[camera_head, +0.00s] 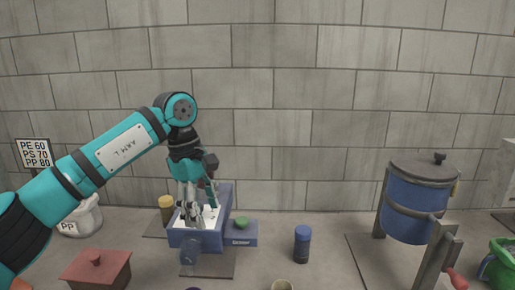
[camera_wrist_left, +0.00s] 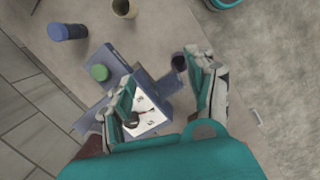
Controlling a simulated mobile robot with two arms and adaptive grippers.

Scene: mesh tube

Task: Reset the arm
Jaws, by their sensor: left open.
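My left arm, marked ARM L, comes in from the left, bends at the elbow and hangs down. My left gripper (camera_head: 192,217) points down over a blue machine (camera_head: 220,222) with a white dial face and a green button (camera_head: 241,223) on its side. In the left wrist view the two fingers of the left gripper (camera_wrist_left: 165,97) stand wide apart with nothing held between them. The blue machine (camera_wrist_left: 90,92) lies below them, and one finger covers part of the dial. I cannot tell whether the fingers touch it. My right gripper is not in view.
A dark blue jar (camera_head: 302,244) stands right of the machine, and a yellow-lidded jar (camera_head: 166,209) behind left. A blue drum on a stand (camera_head: 412,205) is at right. The wall closes the back.

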